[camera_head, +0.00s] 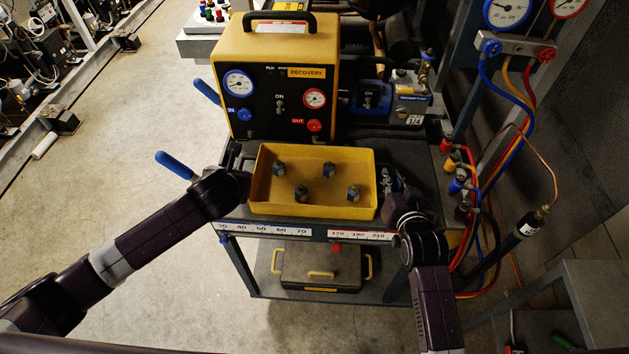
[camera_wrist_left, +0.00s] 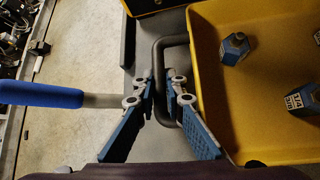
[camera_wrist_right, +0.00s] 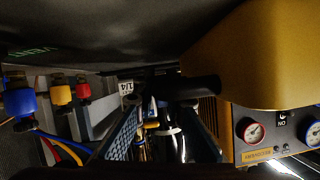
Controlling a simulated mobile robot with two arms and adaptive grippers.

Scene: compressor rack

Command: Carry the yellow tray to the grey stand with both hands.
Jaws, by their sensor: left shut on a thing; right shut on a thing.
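The yellow tray (camera_head: 315,208) sits at the front of the grey cart's top, with several blue-grey fittings (camera_head: 301,195) standing in it. My left gripper (camera_head: 242,184) is at the tray's left end. In the left wrist view its fingers (camera_wrist_left: 164,88) are closed around the dark bar handle (camera_wrist_left: 160,55) beside the yellow wall. My right gripper (camera_head: 391,186) is at the tray's right end, shut on its handle; the contact is mostly hidden. Its blue fingers also show in the right wrist view (camera_wrist_right: 166,110). A grey stand (camera_head: 597,290) appears at the lower right, partly cut off.
The yellow recovery unit (camera_head: 277,80) stands right behind the tray, with a blue pump (camera_head: 385,97) beside it. Hoses (camera_head: 487,165) and a gauge manifold (camera_head: 515,45) are at the right. A case (camera_head: 320,268) lies on the lower shelf.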

